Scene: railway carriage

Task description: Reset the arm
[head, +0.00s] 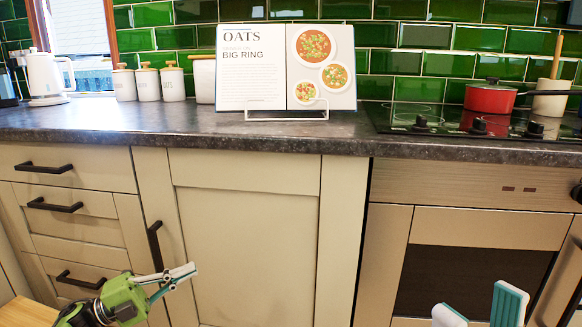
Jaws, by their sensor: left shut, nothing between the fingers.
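My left gripper (186,272), with a green body and pale, teal-edged fingers, is at the lower left in front of the cabinet doors. Its fingers are together and hold nothing. My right gripper (482,309) shows only as two white and teal fingertips at the bottom edge, in front of the oven. The fingertips are apart with nothing seen between them. The rest of the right gripper is below the picture. Both grippers are well below the countertop.
The dark countertop (200,131) holds a white kettle (46,76), canisters (147,83), an open cookbook (262,70) on a stand and a hob (400,117) with a red pot (488,98). Cabinet handles (155,245) and an oven (470,282) face me.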

